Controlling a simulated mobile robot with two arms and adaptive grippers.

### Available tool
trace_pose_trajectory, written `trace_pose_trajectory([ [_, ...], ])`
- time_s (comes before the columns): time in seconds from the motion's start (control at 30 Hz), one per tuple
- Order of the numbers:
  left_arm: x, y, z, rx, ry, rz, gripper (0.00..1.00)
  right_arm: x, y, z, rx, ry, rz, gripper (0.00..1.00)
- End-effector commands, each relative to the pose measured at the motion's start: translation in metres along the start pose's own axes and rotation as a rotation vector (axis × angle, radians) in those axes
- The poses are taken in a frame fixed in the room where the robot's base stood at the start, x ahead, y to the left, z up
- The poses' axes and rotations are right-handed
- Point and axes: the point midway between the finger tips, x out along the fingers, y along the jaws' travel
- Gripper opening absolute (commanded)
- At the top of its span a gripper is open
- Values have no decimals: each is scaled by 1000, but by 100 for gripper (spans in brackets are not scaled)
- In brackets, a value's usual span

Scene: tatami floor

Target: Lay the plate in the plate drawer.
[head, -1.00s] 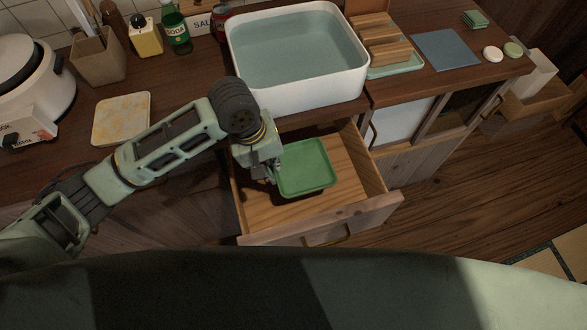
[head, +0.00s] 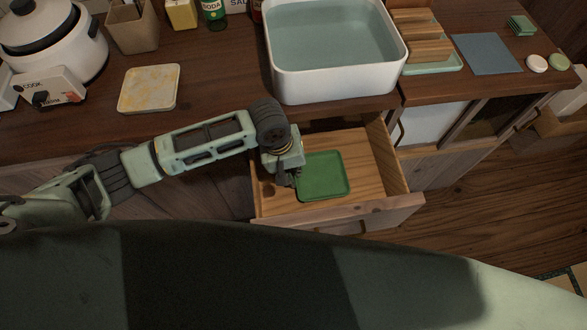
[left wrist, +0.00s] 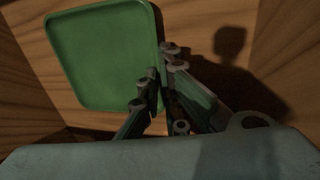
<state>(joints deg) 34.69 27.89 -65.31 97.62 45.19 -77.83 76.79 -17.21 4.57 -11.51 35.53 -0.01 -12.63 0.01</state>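The green square plate (head: 323,176) is inside the open wooden drawer (head: 376,195), lying about level at or just above its floor; I cannot tell whether all of it touches. My left gripper (head: 294,178) reaches down into the drawer at the plate's left edge. In the left wrist view, the fingers (left wrist: 161,66) are close together with the rim of the plate (left wrist: 100,55) between them, so the gripper appears shut on it. The exact contact is partly hidden by the fingers. My right gripper is not in view.
A white basin (head: 335,85) stands on the counter just behind the drawer. A wooden rack (head: 418,38), a blue cloth (head: 487,54), a cutting board (head: 149,88) and a rice cooker (head: 55,45) also stand or lie there. The drawer floor right of the plate is bare.

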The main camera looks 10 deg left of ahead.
Motion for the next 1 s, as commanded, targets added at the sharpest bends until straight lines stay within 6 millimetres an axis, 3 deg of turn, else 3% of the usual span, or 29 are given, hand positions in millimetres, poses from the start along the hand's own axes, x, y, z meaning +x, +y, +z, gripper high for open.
trace_pose_trajectory([
  [0.13, 1, 0, 0, -1, -1, 2, 0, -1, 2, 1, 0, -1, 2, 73],
  [0.37, 1, 0, 0, -1, 0, 0, 23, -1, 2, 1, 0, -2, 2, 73],
  [0.7, 0, 0, 0, 0, 1, 1, 23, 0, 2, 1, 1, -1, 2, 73],
  [0.87, -21, 1, 0, 0, 0, 2, 23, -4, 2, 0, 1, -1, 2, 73],
  [1.0, -52, 1, 0, 0, 1, 3, 23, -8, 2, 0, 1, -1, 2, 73],
])
